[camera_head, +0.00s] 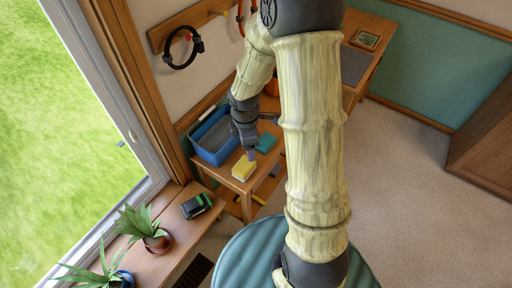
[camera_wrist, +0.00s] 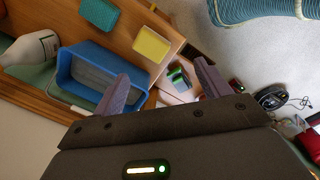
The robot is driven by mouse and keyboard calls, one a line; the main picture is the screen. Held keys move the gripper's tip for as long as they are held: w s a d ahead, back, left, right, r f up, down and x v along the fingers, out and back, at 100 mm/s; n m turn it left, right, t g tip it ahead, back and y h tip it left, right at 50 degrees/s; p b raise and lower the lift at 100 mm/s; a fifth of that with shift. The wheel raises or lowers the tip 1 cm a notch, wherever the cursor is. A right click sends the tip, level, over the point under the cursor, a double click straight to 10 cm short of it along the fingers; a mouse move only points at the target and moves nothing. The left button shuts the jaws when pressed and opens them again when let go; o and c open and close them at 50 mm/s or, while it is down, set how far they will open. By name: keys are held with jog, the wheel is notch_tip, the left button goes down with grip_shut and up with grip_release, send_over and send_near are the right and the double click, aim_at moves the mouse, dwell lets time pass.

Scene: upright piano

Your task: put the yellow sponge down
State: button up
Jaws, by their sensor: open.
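The yellow sponge (camera_head: 243,168) lies on the small wooden table (camera_head: 237,186), near its front edge in the head view. In the wrist view the sponge (camera_wrist: 151,44) lies flat on the wood, beyond the fingertips and apart from them. My gripper (camera_wrist: 158,84) is open, with nothing between its two purple-grey fingers. In the head view my gripper (camera_head: 250,154) hangs just above and beside the sponge, and my arm covers part of the table.
A blue bin (camera_head: 214,137) stands on the table beside the sponge. A teal sponge (camera_head: 266,142) lies behind it, also visible in the wrist view (camera_wrist: 100,14). A white bottle (camera_wrist: 32,48) shows by the bin. A windowsill bench holds potted plants (camera_head: 144,226) and a black-green box (camera_head: 196,205).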

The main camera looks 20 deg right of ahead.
jog(key=s+r+m+t, duration=0.2)
jog(key=s+r+m, duration=0.8)
jog(key=m, duration=0.6)
jog(key=shift+a+y, duration=0.3)
jog(key=shift+a, duration=0.05)
